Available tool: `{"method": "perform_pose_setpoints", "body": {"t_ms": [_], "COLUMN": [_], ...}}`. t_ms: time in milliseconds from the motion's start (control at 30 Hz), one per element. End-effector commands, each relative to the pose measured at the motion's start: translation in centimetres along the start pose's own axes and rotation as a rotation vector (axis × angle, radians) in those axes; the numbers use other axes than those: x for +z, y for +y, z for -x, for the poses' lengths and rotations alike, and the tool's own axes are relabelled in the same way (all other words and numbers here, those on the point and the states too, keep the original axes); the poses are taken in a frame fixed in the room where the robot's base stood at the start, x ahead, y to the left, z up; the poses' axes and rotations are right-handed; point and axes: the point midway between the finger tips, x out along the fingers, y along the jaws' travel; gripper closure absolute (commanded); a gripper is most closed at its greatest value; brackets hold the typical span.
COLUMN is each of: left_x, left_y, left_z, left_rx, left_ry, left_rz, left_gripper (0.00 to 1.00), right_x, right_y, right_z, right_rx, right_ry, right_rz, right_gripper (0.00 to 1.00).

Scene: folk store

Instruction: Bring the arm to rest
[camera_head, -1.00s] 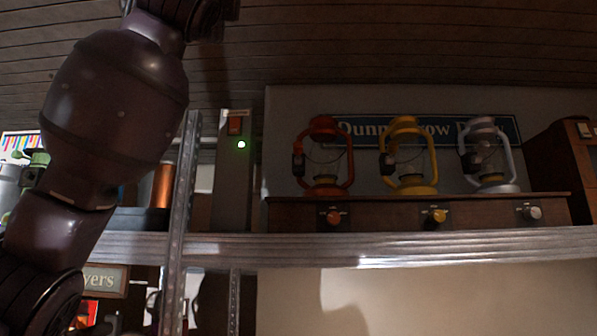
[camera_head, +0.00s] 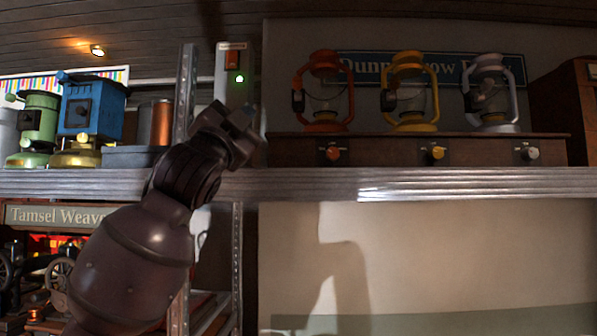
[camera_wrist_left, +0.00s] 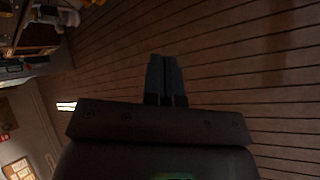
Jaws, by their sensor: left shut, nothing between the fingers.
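My left arm rises from the lower left of the head view. Its left gripper (camera_head: 248,112) is in front of the grey panel with a green light, near the shelf's upright post. In the left wrist view the left gripper's fingers (camera_wrist_left: 166,78) are together, with nothing between them. Behind them is the planked ceiling. My right gripper is not in view.
Orange (camera_head: 324,92), yellow (camera_head: 409,92) and white (camera_head: 490,92) lanterns stand on a wooden box with knobs (camera_head: 385,150), right of the gripper. A metal shelf edge (camera_head: 300,184) crosses the view. Green (camera_head: 38,125) and blue (camera_head: 92,105) stoves stand at left.

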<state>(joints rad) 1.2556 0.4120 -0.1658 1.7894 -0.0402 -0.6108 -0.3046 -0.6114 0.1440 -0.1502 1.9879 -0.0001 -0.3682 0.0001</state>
Motion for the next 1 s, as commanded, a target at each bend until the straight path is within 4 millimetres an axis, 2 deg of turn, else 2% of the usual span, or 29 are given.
{"method": "perform_pose_setpoints", "body": {"t_ms": [33,200,367,500,767,1000], "left_x": [2.3,8.2,13.3,17.3,23.3,27.1], "left_y": [2.0,7.3,11.8,15.4,21.2,25.4], "left_z": [1.3,5.8,11.0,16.1,27.1,38.5], "left_rx": [0.023,0.076,0.116,0.143,0.177,0.201], "left_ry": [-0.022,-0.087,-0.163,-0.240,-0.409,-0.588], "left_rz": [0.045,0.187,0.307,0.401,0.538,0.617], "left_gripper": [1.00,1.00,1.00,1.00,1.00,1.00], "right_x": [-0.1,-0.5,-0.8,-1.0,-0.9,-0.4], "right_y": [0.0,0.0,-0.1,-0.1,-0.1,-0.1], "right_z": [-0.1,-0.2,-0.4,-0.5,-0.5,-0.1], "right_rx": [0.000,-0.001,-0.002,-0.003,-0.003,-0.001], "right_ry": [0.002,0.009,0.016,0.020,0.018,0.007], "right_rz": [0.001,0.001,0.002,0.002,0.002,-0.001], "right_gripper": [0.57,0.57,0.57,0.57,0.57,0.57]}}
